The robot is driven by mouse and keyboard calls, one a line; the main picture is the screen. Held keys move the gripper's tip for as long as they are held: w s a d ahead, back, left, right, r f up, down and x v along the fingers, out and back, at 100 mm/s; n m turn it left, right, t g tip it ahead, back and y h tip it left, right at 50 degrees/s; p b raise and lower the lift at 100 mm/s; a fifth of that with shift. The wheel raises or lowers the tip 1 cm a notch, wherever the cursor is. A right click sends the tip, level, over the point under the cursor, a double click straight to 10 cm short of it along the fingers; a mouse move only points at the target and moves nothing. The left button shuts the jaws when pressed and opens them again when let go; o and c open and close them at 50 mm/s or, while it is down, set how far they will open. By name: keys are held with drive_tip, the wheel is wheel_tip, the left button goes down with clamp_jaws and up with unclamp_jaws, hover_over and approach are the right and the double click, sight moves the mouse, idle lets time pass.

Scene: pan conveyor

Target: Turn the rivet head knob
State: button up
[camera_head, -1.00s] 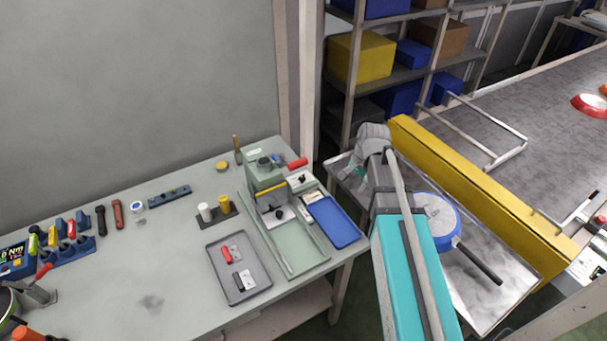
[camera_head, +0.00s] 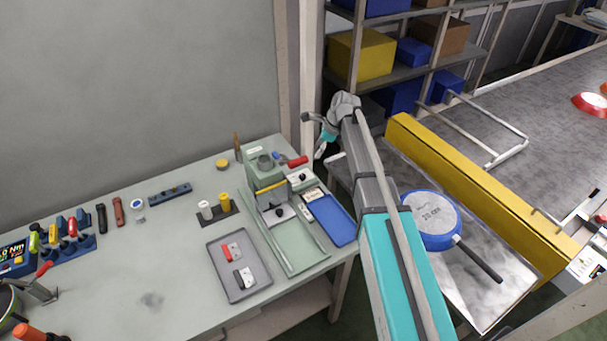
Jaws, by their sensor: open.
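A pale green press-like machine (camera_head: 267,180) stands at the right end of the workbench, with a red-handled lever (camera_head: 298,162) and a yellow bar (camera_head: 272,188) on its front. I cannot tell for sure which one is the rivet head knob. My gripper (camera_head: 309,118) is small in the view, open and apart from the machine, above and to its right. Nothing shows between its fingers.
A blue tray (camera_head: 318,202) lies right of the machine. A grey tray (camera_head: 226,292) with red and black pieces lies in front-left. A blue pan (camera_head: 447,235) rests on a metal table beside a yellow conveyor rail (camera_head: 470,190). A wall post rises behind my gripper.

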sight(303, 176)
drive_tip(key=shift+f, duration=0.2)
drive_tip(key=b+x, duration=1.2)
drive_tip(key=x, duration=0.1)
drive_tip(key=shift+f+b, duration=0.15)
drive_tip(key=shift+b, duration=0.25)
idle(0.4)
idle(0.4)
clamp_jaws()
